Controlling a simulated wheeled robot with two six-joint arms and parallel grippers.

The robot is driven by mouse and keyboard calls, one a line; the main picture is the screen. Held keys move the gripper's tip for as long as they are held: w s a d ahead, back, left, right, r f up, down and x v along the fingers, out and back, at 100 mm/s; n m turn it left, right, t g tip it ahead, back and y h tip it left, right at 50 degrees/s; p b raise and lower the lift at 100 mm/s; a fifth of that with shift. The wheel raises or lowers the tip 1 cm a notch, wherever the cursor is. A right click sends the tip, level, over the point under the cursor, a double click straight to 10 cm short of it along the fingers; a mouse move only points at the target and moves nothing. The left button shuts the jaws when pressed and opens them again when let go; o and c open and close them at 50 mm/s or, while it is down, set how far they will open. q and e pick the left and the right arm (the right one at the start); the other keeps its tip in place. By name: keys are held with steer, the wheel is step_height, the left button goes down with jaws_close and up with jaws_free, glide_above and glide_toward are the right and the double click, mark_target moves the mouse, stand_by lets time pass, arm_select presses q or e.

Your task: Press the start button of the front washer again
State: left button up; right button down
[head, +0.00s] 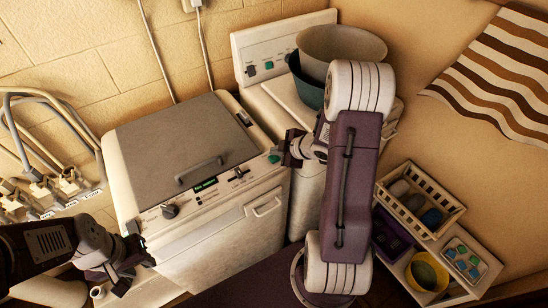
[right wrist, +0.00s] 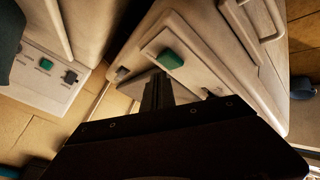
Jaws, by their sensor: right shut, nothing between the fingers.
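The front washer (head: 180,140) stands left of centre in the head view, with its grey lid shut. Its green start button (head: 274,158) is at the right end of the front control strip. The button also shows large in the right wrist view (right wrist: 169,60). My right gripper (head: 287,152) is shut and empty, its tips close to the button. In the right wrist view the shut fingers (right wrist: 157,88) point at the panel just below the button; contact cannot be told. My left gripper (head: 138,268) hangs by the washer's lower left front corner; its jaw opening is unclear.
A second white machine (head: 262,60) stands behind to the right, with tubs (head: 340,45) on top. A dark knob (head: 170,211) and small switches share the front washer's strip. Taps and hoses (head: 60,185) are at left. A low shelf with a crate (head: 420,200) stands at right.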

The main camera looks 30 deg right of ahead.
mark_target(276, 159)
stand_by(0.5)
steer(key=shift+f+b, duration=0.35)
steer(key=shift+f, duration=0.05)
steer(key=shift+f+b, duration=0.4)
steer(key=shift+f, duration=0.1)
stand_by(0.5)
steer(key=shift+r, duration=0.1)
stand_by(0.6)
steer(key=shift+r+p, duration=0.8)
steer(key=shift+p, duration=0.15)
steer(key=shift+r, duration=0.1)
step_height(276, 159, up, 5)
steer(key=p, duration=0.5)
